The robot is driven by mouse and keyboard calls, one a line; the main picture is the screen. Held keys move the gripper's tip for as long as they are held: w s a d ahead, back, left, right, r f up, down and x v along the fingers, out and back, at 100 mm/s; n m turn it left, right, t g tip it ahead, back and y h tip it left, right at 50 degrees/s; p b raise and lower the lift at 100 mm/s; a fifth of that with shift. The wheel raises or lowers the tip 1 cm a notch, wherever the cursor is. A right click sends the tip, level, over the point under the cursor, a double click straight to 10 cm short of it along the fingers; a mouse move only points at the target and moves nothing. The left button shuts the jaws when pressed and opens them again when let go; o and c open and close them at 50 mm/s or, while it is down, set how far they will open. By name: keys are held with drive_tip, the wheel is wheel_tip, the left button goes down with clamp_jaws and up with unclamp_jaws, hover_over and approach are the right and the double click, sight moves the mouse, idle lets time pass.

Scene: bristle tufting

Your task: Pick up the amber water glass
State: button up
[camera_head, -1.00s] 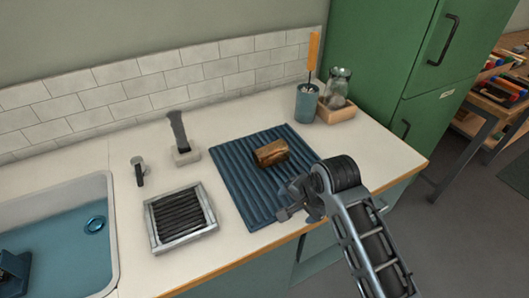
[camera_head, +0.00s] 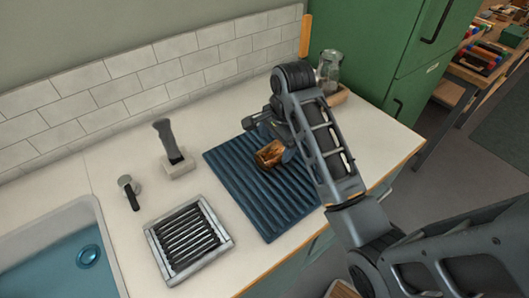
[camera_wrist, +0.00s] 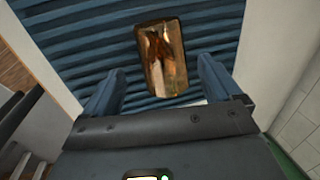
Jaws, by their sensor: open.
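The amber water glass (camera_head: 269,154) lies on its side on the blue ribbed mat (camera_head: 250,192). In the wrist view the glass (camera_wrist: 162,58) is seen from above, its length running up and down the picture, just beyond the fingertips. My gripper (camera_wrist: 160,85) is open, with one blue-grey finger on each side of the near end of the glass; nothing is held.
A sink (camera_head: 60,250) is at far left. A glass jar (camera_head: 329,70) is behind my arm near the green cabinet (camera_head: 365,45).

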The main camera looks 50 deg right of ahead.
sight(271, 150)
drive_tip(key=f, duration=0.2)
drive_tip(key=w+f, duration=0.1)
drive_tip(key=f, duration=0.1)
drive_tip(key=f+p, duration=0.1)
drive_tip(key=f, duration=0.1)
drive_tip(key=shift+w+a+f, duration=0.1)
drive_tip(key=shift+w+f, duration=0.1)
drive_tip(key=shift+w, duration=0.15)
drive_tip(key=shift+c, duration=0.3)
drive_tip(key=c, duration=1.3)
drive_tip(key=shift+r, duration=0.1)
